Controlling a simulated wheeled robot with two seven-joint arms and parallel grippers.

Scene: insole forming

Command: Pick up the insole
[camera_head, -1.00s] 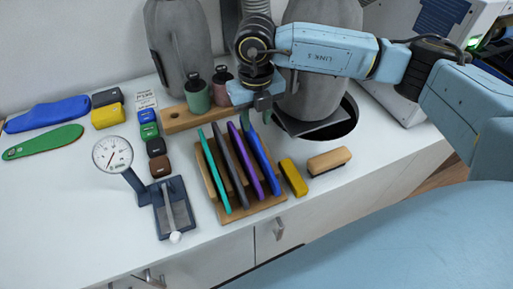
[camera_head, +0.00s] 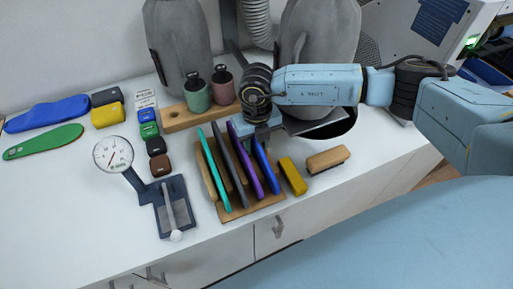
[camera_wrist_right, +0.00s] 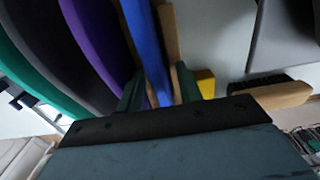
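Several insoles stand on edge in a wooden rack (camera_head: 255,207) in the head view: teal (camera_head: 220,170), grey (camera_head: 232,165), purple (camera_head: 245,160) and blue (camera_head: 265,170). My right gripper (camera_head: 262,137) points down over the far end of the blue insole and hides part of it. In the right wrist view the blue insole (camera_wrist_right: 145,35) runs between the two dark green fingers of my right gripper (camera_wrist_right: 160,88), which appear apart with some gap beside it. The purple insole (camera_wrist_right: 95,35) lies left of the fingers. My left gripper is not in view.
A yellow block (camera_head: 292,176) and a wooden-backed brush (camera_head: 327,160) lie right of the rack. A dial gauge (camera_head: 113,154) stands left. Two bottles (camera_head: 197,95) (camera_head: 222,88) in a wooden holder (camera_head: 177,118) and grey forms (camera_head: 180,40) stand behind. Blue (camera_head: 45,113) and green (camera_head: 42,141) insoles lie far left.

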